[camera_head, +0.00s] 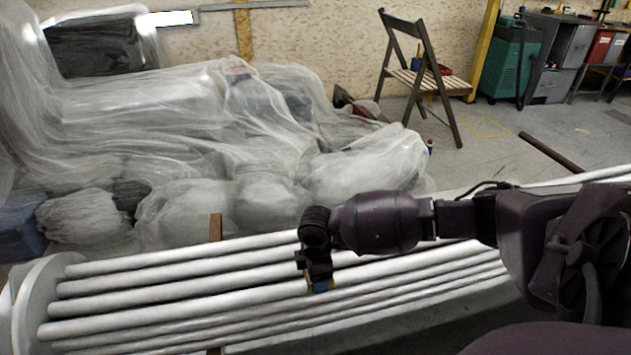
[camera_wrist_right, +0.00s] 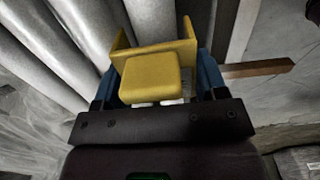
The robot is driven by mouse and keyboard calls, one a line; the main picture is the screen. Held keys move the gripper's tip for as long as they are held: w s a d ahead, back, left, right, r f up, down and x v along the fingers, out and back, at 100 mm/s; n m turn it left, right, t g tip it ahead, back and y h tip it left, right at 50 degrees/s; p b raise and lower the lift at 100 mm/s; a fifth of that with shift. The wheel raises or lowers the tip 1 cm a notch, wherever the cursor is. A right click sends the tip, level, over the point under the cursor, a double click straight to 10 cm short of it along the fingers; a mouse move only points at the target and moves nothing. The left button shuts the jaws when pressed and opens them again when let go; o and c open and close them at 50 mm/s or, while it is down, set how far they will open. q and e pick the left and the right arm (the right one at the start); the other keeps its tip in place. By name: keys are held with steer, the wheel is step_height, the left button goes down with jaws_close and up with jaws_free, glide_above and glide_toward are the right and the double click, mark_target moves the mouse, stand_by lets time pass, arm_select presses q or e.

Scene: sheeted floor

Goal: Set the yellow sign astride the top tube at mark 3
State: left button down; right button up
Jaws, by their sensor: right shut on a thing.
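The yellow sign (camera_wrist_right: 152,76) is a blocky piece with raised side walls, held between the blue fingertips of my right gripper (camera_wrist_right: 158,82) in the wrist view. In the head view my right gripper (camera_head: 320,284) points down over the middle of a row of long white tubes (camera_head: 160,268), and only a small yellow edge of the sign shows at its tips. I cannot tell whether the sign touches or straddles a tube, as the gripper hides it. No numbered marks can be made out on the tubes. My left gripper is out of view.
A wooden strip (camera_head: 215,228) stands up behind the tubes, left of my gripper. A round white end plate (camera_head: 22,300) closes the tubes at the left. Plastic-sheeted heaps (camera_head: 260,190) lie behind. A folding chair (camera_head: 425,80) stands farther back on open floor.

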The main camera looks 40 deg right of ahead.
steer(key=shift+f, duration=0.5)
steer(key=o, duration=1)
steer(key=shift+o, duration=0.2)
steer(key=shift+w+d, duration=0.1)
steer(key=shift+r, duration=0.15)
